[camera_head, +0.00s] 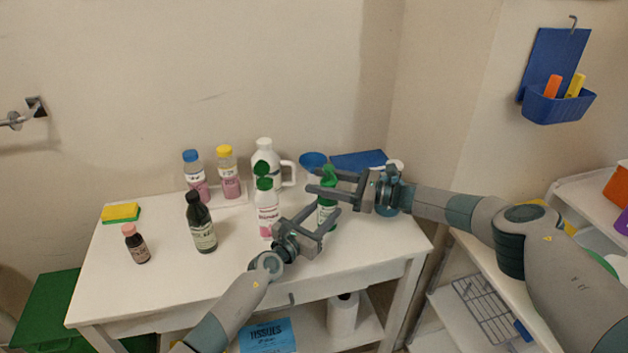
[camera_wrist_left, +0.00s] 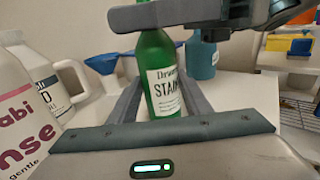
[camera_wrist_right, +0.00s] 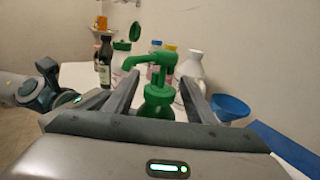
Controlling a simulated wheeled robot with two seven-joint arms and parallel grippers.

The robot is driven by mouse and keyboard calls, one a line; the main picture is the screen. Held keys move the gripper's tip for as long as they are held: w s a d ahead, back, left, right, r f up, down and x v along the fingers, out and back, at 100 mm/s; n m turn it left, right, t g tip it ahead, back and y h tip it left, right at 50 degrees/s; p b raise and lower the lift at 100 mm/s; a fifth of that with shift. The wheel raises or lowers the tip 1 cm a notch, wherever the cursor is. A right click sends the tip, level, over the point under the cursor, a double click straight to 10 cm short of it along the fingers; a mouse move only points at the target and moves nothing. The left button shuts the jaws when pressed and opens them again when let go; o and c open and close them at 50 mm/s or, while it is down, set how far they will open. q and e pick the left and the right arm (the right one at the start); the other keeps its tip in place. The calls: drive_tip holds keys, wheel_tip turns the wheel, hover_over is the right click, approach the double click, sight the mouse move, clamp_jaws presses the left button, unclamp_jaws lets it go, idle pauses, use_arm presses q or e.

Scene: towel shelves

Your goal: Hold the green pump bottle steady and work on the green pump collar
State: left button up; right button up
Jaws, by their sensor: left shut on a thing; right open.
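The green pump bottle (camera_head: 327,212) stands upright near the right end of the white table. In the left wrist view its green body and white label (camera_wrist_left: 165,90) show between the fingers. My left gripper (camera_head: 321,211) is shut on the bottle's body. The green pump head (camera_wrist_right: 152,62) sits on top, its spout pointing left in the right wrist view. The green pump collar (camera_wrist_right: 158,92) is below it, between the fingers of my right gripper (camera_wrist_right: 160,82). That gripper is open around the pump at collar height; contact cannot be told.
A white-and-pink bottle (camera_head: 267,210) with a green top stands just left of the grippers. A dark bottle (camera_head: 202,224) stands further left. The table's front is clear.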

drive_tip(key=shift+x, duration=1.15)
drive_tip(key=c, duration=1.1)
drive_tip(key=shift+o, duration=0.2)
drive_tip(key=shift+w+d+r+m+t, duration=0.15)
drive_tip(key=shift+m+t, duration=0.25)
drive_tip(key=shift+t, duration=0.2)
drive_tip(key=shift+w+d+m+t+h, duration=0.1)
drive_tip(key=shift+w+m+t+h, duration=0.1)
drive_tip(key=shift+m+t+h, duration=0.65)
drive_tip(key=shift+w+m+t+h, duration=0.2)
drive_tip(key=shift+m+t+h, duration=0.3)
drive_tip(key=shift+t, duration=0.65)
drive_tip(key=shift+w+d+m+t+h, duration=0.1)
drive_tip(key=shift+w+m+t+h, duration=0.1)
drive_tip(key=shift+m+t+h, duration=0.55)
drive_tip(key=shift+w+d+m+t, duration=0.1)
drive_tip(key=shift+m+t, duration=0.4)
drive_tip(key=shift+t, duration=0.25)
